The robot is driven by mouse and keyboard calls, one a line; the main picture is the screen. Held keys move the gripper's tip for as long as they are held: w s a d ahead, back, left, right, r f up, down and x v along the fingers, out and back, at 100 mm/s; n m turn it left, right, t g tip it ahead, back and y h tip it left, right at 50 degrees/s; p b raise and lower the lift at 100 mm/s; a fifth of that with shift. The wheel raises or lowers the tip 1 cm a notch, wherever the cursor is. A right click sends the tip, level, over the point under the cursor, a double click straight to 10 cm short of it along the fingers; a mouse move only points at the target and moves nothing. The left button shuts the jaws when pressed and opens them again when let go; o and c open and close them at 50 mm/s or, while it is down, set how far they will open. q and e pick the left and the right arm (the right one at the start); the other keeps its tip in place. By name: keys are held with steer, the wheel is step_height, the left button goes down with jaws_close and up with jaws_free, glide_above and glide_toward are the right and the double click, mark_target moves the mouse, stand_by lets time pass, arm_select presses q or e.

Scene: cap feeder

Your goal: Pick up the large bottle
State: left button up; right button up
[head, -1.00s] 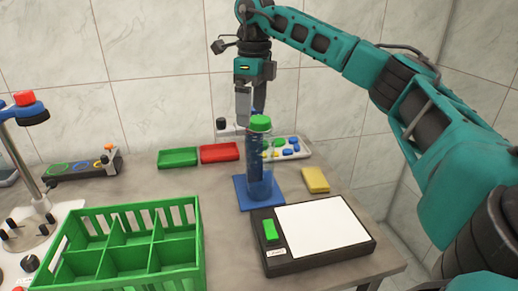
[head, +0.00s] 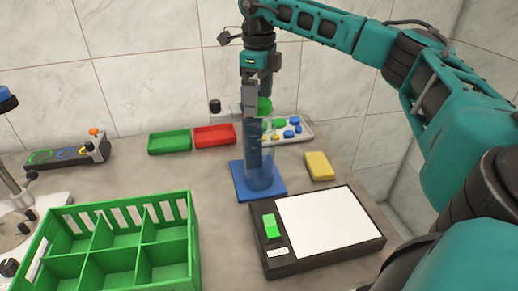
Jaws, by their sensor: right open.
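The large bottle (head: 260,165) is clear blue with a green cap (head: 264,105). It stands upright on a blue square mat (head: 241,184) near the middle of the table. My right gripper (head: 257,108) points down from above and is open. Its grey fingers are at the height of the cap and upper bottle, and one finger partly covers the cap's left side. I cannot tell whether the fingers touch the bottle. My left gripper is not in view.
A green divided crate (head: 143,215) stands front left, and a black-framed white panel (head: 325,222) front right. A yellow block (head: 319,166), a green tray (head: 169,143), a red tray (head: 214,135) and a grey tray of caps (head: 303,137) lie around the bottle.

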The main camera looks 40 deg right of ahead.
mark_target(260, 117)
step_height(260, 117, down, 6)
steer(key=shift+d+r, duration=0.1)
stand_by(0.4)
steer(key=c, duration=1.6)
steer(key=shift+w+r, duration=0.1)
steer(key=shift+c, duration=0.6)
